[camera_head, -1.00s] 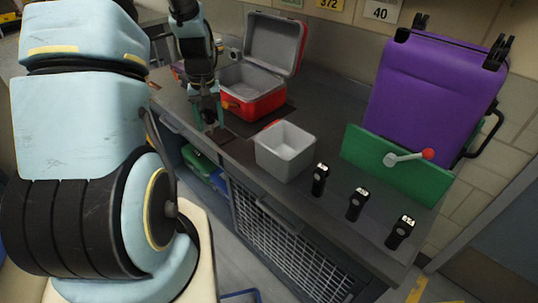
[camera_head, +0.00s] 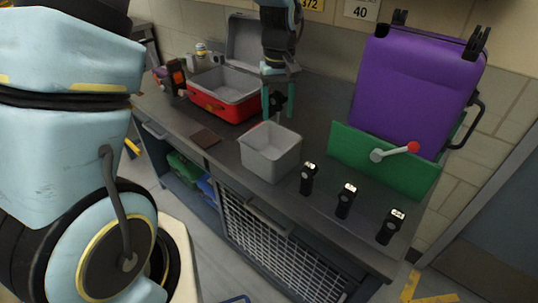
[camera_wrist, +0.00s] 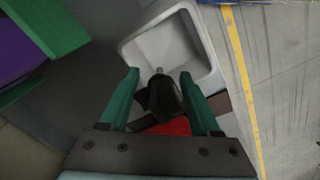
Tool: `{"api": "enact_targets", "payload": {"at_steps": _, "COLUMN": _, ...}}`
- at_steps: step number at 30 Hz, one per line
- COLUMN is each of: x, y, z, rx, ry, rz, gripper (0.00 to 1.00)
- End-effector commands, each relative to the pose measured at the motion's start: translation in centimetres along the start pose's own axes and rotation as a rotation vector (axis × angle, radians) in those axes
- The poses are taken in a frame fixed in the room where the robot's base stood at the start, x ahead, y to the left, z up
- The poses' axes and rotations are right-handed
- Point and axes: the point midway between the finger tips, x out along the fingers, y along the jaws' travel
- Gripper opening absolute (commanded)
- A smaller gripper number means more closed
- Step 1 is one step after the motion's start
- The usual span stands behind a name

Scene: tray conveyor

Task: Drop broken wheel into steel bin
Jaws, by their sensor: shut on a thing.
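My gripper (camera_head: 277,101) has green fingers and is shut on a black wheel (camera_head: 278,104). It holds the wheel above the bench, just behind the grey steel bin (camera_head: 262,158). The bin is an open, square box standing upright on the bench. In the wrist view the black wheel (camera_wrist: 161,96) sits between the two fingers (camera_wrist: 160,98). The bin (camera_wrist: 208,72) shows there just beyond the wheel, and its visible inside looks empty. Damage on the wheel cannot be made out.
An open red case (camera_head: 215,106) stands behind left of the bin. A brown pad (camera_head: 205,138) lies bare on the bench. Several black wheel units (camera_head: 346,201) stand right of the bin. A purple suitcase (camera_head: 413,85) leans behind a green panel (camera_head: 350,152) with a red-knobbed lever.

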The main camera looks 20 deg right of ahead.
Motion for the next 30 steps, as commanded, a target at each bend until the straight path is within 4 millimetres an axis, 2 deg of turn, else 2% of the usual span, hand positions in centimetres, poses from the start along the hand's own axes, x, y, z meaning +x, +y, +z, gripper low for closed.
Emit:
{"api": "enact_targets", "payload": {"at_steps": 5, "x": 1.1, "y": 0.1, "z": 0.1, "rx": 0.000, "ry": -0.001, "rz": -0.001, "gripper": 0.07}}
{"api": "enact_targets", "payload": {"at_steps": 18, "x": 5.7, "y": 0.1, "z": 0.1, "rx": 0.000, "ry": -0.001, "rz": 0.000, "gripper": 0.07}}
{"api": "enact_targets", "payload": {"at_steps": 28, "x": 5.9, "y": 0.0, "z": 0.1, "rx": 0.000, "ry": 0.000, "rz": 0.000, "gripper": 0.07}}
{"api": "enact_targets", "payload": {"at_steps": 29, "x": 5.9, "y": 0.0, "z": 0.1, "rx": 0.000, "ry": 0.000, "rz": 0.000, "gripper": 0.65}}
{"api": "enact_targets", "payload": {"at_steps": 30, "x": 5.9, "y": 0.0, "z": 0.1, "rx": 0.000, "ry": 0.000, "rz": 0.000, "gripper": 0.69}}
